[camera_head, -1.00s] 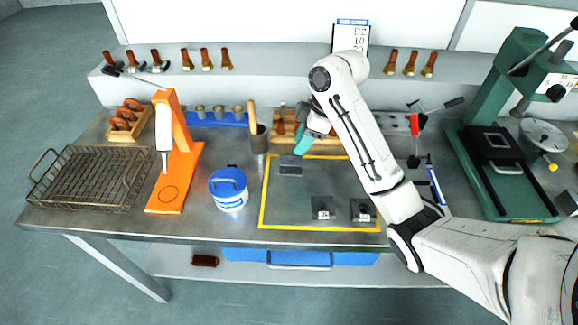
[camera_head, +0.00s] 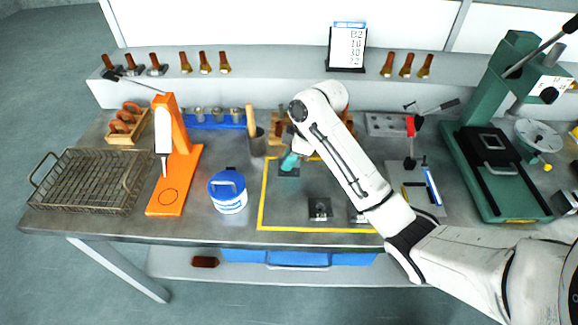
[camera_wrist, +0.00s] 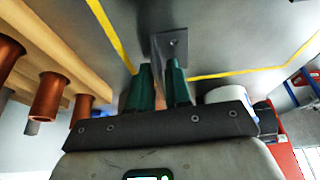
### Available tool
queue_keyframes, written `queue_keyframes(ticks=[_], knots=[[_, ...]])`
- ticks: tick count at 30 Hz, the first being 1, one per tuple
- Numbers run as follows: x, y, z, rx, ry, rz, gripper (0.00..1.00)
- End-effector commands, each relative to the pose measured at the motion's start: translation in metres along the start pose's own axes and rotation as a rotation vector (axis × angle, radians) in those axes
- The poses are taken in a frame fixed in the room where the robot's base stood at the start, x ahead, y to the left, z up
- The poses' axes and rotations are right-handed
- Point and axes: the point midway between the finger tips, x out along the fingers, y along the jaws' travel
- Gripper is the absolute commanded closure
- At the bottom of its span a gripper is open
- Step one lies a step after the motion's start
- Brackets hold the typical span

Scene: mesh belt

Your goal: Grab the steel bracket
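A grey steel bracket (camera_head: 289,173) lies at the far left of the yellow-outlined area on the bench. In the head view my gripper (camera_head: 290,160) is down at this bracket with its green fingers pointing at it, hiding part of it. In the wrist view the bracket (camera_wrist: 174,43) shows its holed plate, and its upright part lies between my two green fingers (camera_wrist: 160,85). I cannot tell whether the fingers press on it. Another bracket (camera_head: 320,209) sits nearer the front, and a further one (camera_head: 357,216) is partly hidden by my arm.
A blue-lidded white tub (camera_head: 229,192) and an orange stand (camera_head: 172,185) are left of the yellow outline. A cup with a wooden handle (camera_head: 257,143) stands close to my gripper's left. A wooden rack (camera_head: 279,125) is behind. A green press (camera_head: 500,150) stands at right.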

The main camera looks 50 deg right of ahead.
Motion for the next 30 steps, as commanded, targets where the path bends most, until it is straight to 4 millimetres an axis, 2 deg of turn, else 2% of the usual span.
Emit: queue_keyframes(ticks=[1, 5, 6, 23, 30], knots=[[0.0, 0.0, 0.0, 0.0, 0.0, 0.0, 0.87], [0.0, 0.0, 0.0, 0.0, 0.0, 0.0, 0.99], [0.0, 0.0, 0.0, 0.0, 0.0, 0.0, 1.0], [-0.003, 0.0, -0.001, -0.001, 0.0, 0.001, 1.0], [-0.022, 0.001, -0.01, -0.003, 0.002, 0.004, 1.0]])
